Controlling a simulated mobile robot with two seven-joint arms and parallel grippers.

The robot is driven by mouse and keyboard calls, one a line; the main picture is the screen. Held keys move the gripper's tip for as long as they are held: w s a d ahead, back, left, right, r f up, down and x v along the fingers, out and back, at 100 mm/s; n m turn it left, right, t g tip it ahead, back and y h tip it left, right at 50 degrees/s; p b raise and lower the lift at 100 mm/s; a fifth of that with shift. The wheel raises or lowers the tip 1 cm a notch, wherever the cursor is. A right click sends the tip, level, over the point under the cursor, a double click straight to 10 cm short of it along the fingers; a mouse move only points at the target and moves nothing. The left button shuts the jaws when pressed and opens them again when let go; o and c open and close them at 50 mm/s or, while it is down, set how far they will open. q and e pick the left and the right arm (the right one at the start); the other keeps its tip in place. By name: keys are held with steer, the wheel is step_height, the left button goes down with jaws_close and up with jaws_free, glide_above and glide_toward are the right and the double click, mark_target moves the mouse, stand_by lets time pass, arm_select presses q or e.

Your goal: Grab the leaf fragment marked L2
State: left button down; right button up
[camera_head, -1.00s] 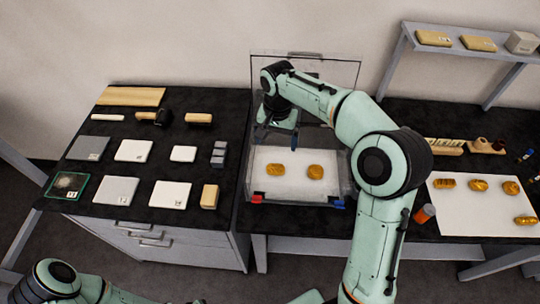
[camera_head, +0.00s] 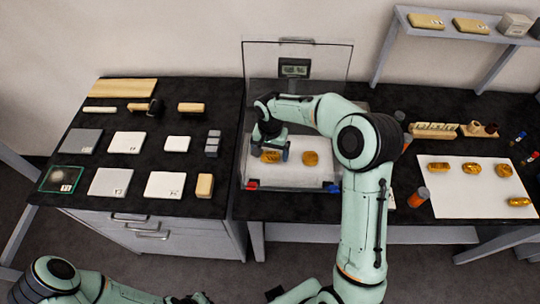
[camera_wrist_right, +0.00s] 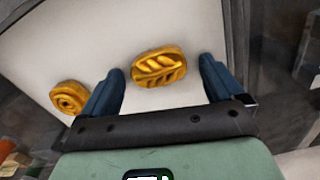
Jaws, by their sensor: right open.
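A gold fragment with a raised leaf pattern (camera_wrist_right: 158,67) lies on a white surface between the fingertips of my right gripper in the wrist view, with a gap on each side. In the head view it is the left gold piece (camera_head: 270,157) in the clear-walled box (camera_head: 247,186), partly behind the gripper. My right gripper (camera_head: 271,153) is open over it and empty; it also shows in the wrist view (camera_wrist_right: 161,85). A second gold fragment with a spiral (camera_wrist_right: 69,97) lies apart; it is the right piece in the head view (camera_head: 310,158). No L2 mark is readable.
A clear upright panel (camera_head: 330,62) stands behind the box, with a small display (camera_head: 294,68). Several gold pieces lie on a white sheet (camera_head: 455,200) at the right. An orange jar (camera_head: 418,197) stands beside the sheet. Tiles and blocks cover the left table (camera_head: 90,146).

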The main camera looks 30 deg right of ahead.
steer(key=shift+s, duration=0.1)
steer(key=c, duration=1.1)
